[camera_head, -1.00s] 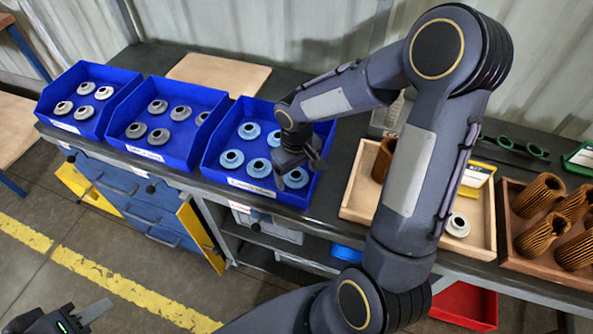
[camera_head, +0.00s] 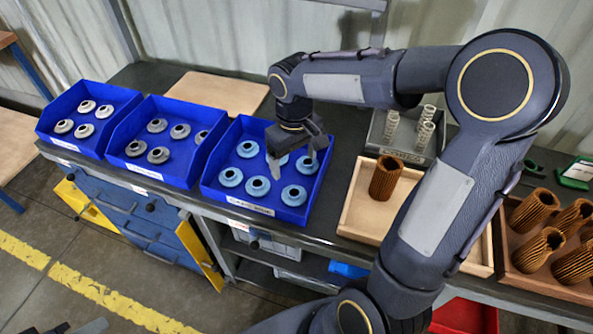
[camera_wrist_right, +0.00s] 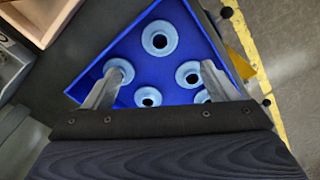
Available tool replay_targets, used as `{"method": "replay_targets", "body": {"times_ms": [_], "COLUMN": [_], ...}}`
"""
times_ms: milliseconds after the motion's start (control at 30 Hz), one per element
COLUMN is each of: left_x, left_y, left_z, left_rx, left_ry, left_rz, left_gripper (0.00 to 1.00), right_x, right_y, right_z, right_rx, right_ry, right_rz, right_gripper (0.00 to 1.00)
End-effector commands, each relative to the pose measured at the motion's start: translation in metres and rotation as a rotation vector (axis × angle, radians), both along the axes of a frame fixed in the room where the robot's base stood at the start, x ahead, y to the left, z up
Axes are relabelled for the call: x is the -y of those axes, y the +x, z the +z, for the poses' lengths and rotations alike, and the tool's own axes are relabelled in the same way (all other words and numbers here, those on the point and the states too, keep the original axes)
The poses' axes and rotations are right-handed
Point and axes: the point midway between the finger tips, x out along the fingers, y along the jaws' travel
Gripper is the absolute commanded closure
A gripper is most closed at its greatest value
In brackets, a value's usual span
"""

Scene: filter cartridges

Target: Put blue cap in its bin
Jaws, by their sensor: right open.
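Several light blue caps (camera_head: 258,186) lie in the right-hand blue bin (camera_head: 211,185), which has a white label on its front. My right gripper (camera_head: 292,160) is over this bin with its fingers spread, pointing down. In the right wrist view the open fingers (camera_wrist_right: 163,68) straddle the caps, with nothing held between them. One cap (camera_wrist_right: 122,70) is by the left fingertip and another (camera_wrist_right: 190,74) by the right one; contact cannot be told. My left gripper (camera_head: 92,326) barely shows at the bottom left edge, too cut off to read.
Two more blue bins (camera_head: 118,160) (camera_head: 48,128) to the left hold grey caps. A wooden tray (camera_head: 352,215) with a brown pleated filter (camera_head: 385,178) stands right, partly behind my arm.

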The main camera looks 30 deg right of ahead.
Motion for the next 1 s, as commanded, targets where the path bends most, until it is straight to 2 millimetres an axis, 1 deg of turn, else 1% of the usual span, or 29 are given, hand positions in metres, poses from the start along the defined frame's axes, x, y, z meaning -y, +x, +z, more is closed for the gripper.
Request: {"method": "replay_targets", "body": {"times_ms": [67, 167, 267, 300, 400, 533, 600, 700, 1000], "left_x": [0.0, 0.0, 0.0, 0.0, 0.0, 0.0, 0.0, 0.0, 0.0], "left_y": [0.0, 0.0, 0.0, 0.0, 0.0, 0.0, 0.0, 0.0, 0.0], "left_z": [0.0, 0.0, 0.0, 0.0, 0.0, 0.0, 0.0, 0.0, 0.0], "left_rx": [0.0, 0.0, 0.0, 0.0, 0.0, 0.0, 0.0, 0.0, 0.0], "left_ry": [0.0, 0.0, 0.0, 0.0, 0.0, 0.0, 0.0, 0.0, 0.0], "left_rz": [0.0, 0.0, 0.0, 0.0, 0.0, 0.0, 0.0, 0.0, 0.0], "left_gripper": [0.64, 0.64, 0.64, 0.64, 0.64, 0.64, 0.64, 0.64, 0.64], "right_x": [0.001, 0.001, -0.002, -0.005, -0.015, -0.028, -0.034, -0.04, -0.042], "right_y": [-0.007, -0.029, -0.065, -0.081, -0.116, -0.148, -0.158, -0.166, -0.169], "right_z": [0.008, 0.022, 0.035, 0.039, 0.042, 0.04, 0.037, 0.035, 0.033], "right_rx": [0.015, 0.063, 0.14, 0.177, 0.265, 0.366, 0.406, 0.439, 0.45], "right_ry": [0.009, 0.045, 0.107, 0.137, 0.218, 0.312, 0.349, 0.384, 0.395], "right_rz": [-0.009, -0.038, -0.085, -0.106, -0.158, -0.213, -0.233, -0.25, -0.256], "right_gripper": [0.2, 0.2, 0.2, 0.2, 0.2, 0.2, 0.2, 0.2, 0.2]}}
